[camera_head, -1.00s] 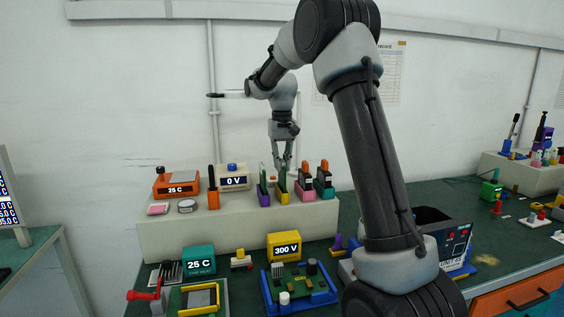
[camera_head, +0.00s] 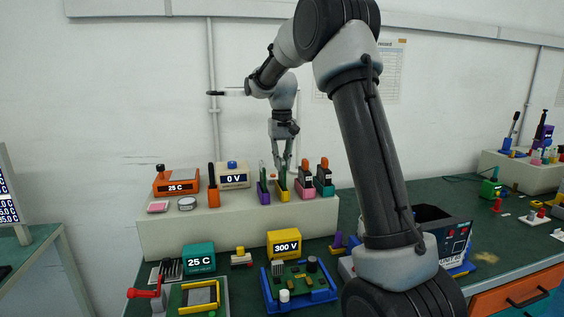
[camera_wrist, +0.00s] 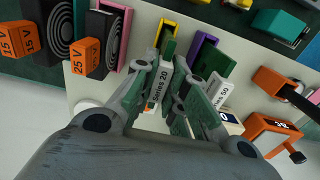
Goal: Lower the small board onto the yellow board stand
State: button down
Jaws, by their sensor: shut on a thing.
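The small green board, labelled Series 20 (camera_wrist: 168,50), is held between the fingers of my gripper (camera_wrist: 172,82). In the head view my gripper (camera_head: 281,166) points down, above the yellow board stand (camera_head: 283,197). The green board (camera_head: 282,181) is upright there, with its lower end at the yellow stand. I cannot tell whether it touches the stand's floor. In the wrist view the yellow stand (camera_wrist: 162,24) lies just beyond the board, partly hidden by it and the fingers.
A purple stand (camera_head: 263,197) holding a board labelled Series 50 (camera_wrist: 214,94) is close on the left. A pink stand (camera_head: 304,191) and a teal stand (camera_head: 324,190) with dark, orange-topped items stand close on the right. All are on a pale raised shelf (camera_head: 230,225).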

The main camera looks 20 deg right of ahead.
jog(key=c, duration=1.4)
grip_release()
jog(key=shift+o, duration=0.2)
notch_tip(320, 180, up, 12)
jog(key=shift+n, duration=0.3)
jog(key=f, duration=0.4)
jog(key=shift+s+f, duration=0.35)
jog(key=shift+s, duration=0.05)
jog(key=s+a+f+t, duration=0.1)
jog(key=s+t, duration=0.1)
jog(key=s, duration=1.5)
jog(key=s+f+n+t, duration=0.1)
jog(key=s+f+t, duration=0.1)
jog(key=s, duration=1.6)
jog(key=shift+s+a+f+n, duration=0.15)
jog(key=shift+s+a+n, duration=0.15)
jog(key=shift+a, duration=0.1)
